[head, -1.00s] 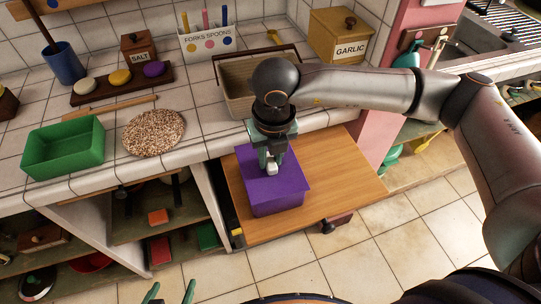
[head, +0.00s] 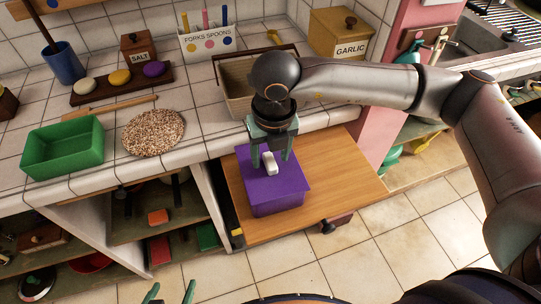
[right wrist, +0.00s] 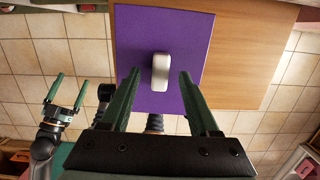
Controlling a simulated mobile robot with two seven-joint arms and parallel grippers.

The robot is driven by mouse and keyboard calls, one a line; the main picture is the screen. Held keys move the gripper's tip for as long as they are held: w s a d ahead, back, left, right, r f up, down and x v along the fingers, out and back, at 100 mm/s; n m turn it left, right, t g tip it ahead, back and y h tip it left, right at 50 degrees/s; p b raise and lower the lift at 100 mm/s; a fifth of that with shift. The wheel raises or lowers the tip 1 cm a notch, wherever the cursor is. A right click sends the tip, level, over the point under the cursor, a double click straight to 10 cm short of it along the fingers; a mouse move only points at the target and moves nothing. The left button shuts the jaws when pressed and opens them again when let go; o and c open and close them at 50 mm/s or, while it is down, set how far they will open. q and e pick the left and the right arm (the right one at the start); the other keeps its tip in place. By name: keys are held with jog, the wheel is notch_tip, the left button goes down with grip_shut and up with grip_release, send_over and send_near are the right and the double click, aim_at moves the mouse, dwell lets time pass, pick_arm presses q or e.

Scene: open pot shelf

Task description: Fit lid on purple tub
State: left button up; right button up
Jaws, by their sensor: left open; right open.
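The purple tub (head: 276,202) stands on the pull-out wooden board. Its purple lid (head: 290,180) lies on top, flat as far as I can see, with a pale handle (head: 269,162) in the middle. The lid (right wrist: 190,45) and handle (right wrist: 160,72) also show in the right wrist view. My right gripper (head: 270,160) is open just above the lid, its fingers apart on either side of the handle and not gripping it. My left gripper (head: 171,293) is open and empty at the bottom edge of the head view, well away from the tub; it also shows in the right wrist view (right wrist: 67,92).
The wooden board (head: 345,185) has free room to the right of the tub. On the tiled counter are a green tray (head: 63,150), a round speckled mat (head: 153,132), a woven basket (head: 238,90) and a garlic box (head: 340,37). Open shelves lie below left.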

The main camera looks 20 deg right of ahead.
notch_tip(320, 180, up, 11)
jog(key=s, duration=0.1)
jog(key=shift+s+r+b, duration=0.15)
jog(key=shift+s+b, duration=0.05)
jog(key=shift+b, duration=0.1)
dwell(0.4)
